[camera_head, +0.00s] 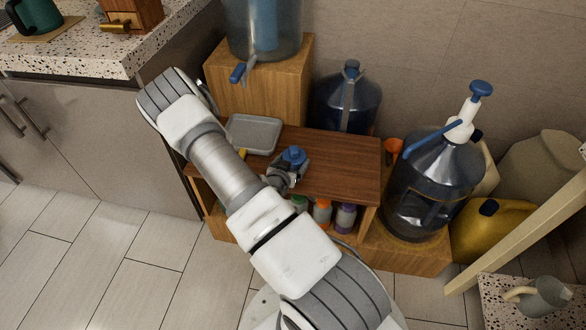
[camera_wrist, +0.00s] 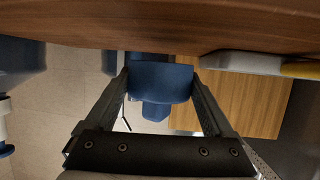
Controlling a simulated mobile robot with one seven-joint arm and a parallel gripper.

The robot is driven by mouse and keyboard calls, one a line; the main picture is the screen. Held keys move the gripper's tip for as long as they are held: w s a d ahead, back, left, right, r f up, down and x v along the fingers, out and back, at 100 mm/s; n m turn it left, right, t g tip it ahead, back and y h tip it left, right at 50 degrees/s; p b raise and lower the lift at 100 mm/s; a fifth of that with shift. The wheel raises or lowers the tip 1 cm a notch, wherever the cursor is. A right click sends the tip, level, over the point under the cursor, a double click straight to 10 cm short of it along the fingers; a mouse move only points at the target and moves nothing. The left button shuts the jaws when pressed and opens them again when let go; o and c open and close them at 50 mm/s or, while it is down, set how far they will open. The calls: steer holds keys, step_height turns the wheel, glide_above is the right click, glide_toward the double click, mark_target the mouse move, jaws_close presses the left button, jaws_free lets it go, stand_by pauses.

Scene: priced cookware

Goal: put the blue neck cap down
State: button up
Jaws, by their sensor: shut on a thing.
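The blue neck cap (camera_head: 294,155) is held over the brown top of the low wooden shelf (camera_head: 345,165). My gripper (camera_head: 287,172) is shut on it. In the wrist view the cap (camera_wrist: 160,82) sits between the two fingers of my gripper (camera_wrist: 160,88), one finger on each side. The wooden top (camera_wrist: 130,28) runs along the upper edge of that view, close to the cap. I cannot tell whether the cap touches the wood. A smaller blue shape shows below the cap there; I cannot tell what it is.
A grey tray (camera_head: 254,134) lies left on the shelf top; bare wood lies right of the cap. A water dispenser with a blue tap (camera_head: 238,73) stands behind left. A dark bottle (camera_head: 346,98) stands behind, a pump bottle (camera_head: 432,185) at right. Small bottles (camera_head: 322,213) stand underneath.

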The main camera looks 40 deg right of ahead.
mark_target(293, 167)
steer(key=shift+f+b, duration=0.35)
steer(key=shift+f, duration=1)
steer(key=shift+f, duration=0.2)
steer(key=o, duration=1.1)
steer(key=shift+c, duration=0.2)
steer(key=shift+r, duration=0.1)
